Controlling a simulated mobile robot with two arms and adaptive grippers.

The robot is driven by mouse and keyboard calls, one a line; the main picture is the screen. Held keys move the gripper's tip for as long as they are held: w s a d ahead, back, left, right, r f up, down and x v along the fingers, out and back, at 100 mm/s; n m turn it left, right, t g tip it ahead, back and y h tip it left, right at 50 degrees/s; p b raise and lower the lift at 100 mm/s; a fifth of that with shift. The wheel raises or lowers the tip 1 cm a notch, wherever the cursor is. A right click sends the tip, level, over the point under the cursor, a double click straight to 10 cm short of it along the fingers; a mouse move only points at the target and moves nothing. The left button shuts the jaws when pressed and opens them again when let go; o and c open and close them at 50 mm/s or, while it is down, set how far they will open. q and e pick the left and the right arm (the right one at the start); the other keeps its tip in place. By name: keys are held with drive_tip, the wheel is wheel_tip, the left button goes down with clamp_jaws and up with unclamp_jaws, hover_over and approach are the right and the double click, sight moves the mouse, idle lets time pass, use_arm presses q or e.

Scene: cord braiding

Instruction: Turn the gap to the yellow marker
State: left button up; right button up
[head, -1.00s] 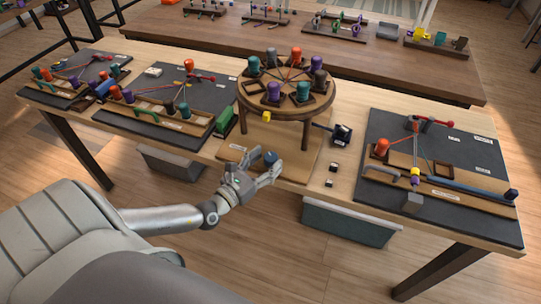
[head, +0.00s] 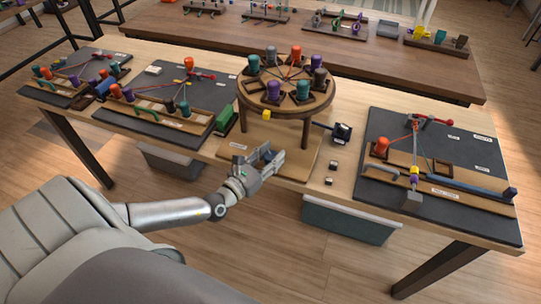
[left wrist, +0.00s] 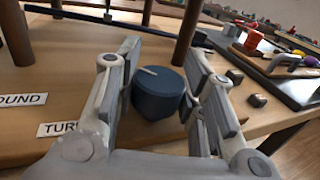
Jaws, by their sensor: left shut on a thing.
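A round wooden braiding stand (head: 245,100) has a disc with teal, red, grey and purple bobbins around its top. Cords run from the bobbins to the disc's centre. The disc's left front shows a bobbin-free stretch (head: 254,87). The yellow marker (head: 267,114) sits below the front rim, a little right of that stretch. My left gripper (head: 272,158) is at the base in front of the stand. It is shut on a dark blue round knob with a pale line on top (left wrist: 158,92). In the head view its fingers mostly hide the knob. My right gripper is not in view.
A dark board with cords and a red bobbin (head: 381,146) lies at the right. Similar boards (head: 165,115) lie at the left. A small black device (head: 342,132) and small dark blocks (head: 330,181) are right of the base. The stand's legs (head: 306,132) rise near my gripper.

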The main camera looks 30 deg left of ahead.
use_arm(q)
drive_tip(key=n+y+p, duration=0.2)
drive_tip(key=y, duration=0.1)
drive_tip(key=shift+d+r+y+p, duration=0.1)
drive_tip(key=shift+r+y+p, duration=0.05)
drive_tip(key=shift+y+p, duration=0.15)
drive_tip(key=n+y+p, duration=0.1)
drive_tip(key=n+y, duration=0.1)
drive_tip(key=y, duration=0.1)
drive_tip(key=shift+d+n+g+y, duration=0.1)
drive_tip(key=shift+n+g+y, duration=0.7)
drive_tip(key=shift+n+y, duration=0.3)
drive_tip(key=shift+y, duration=0.3)
drive_tip(key=shift+n+g+y, duration=1.1)
drive_tip(key=shift+n+y, duration=0.2)
drive_tip(key=shift+y, duration=0.4)
drive_tip(key=o, duration=1)
drive_tip(key=shift+o, duration=0.2)
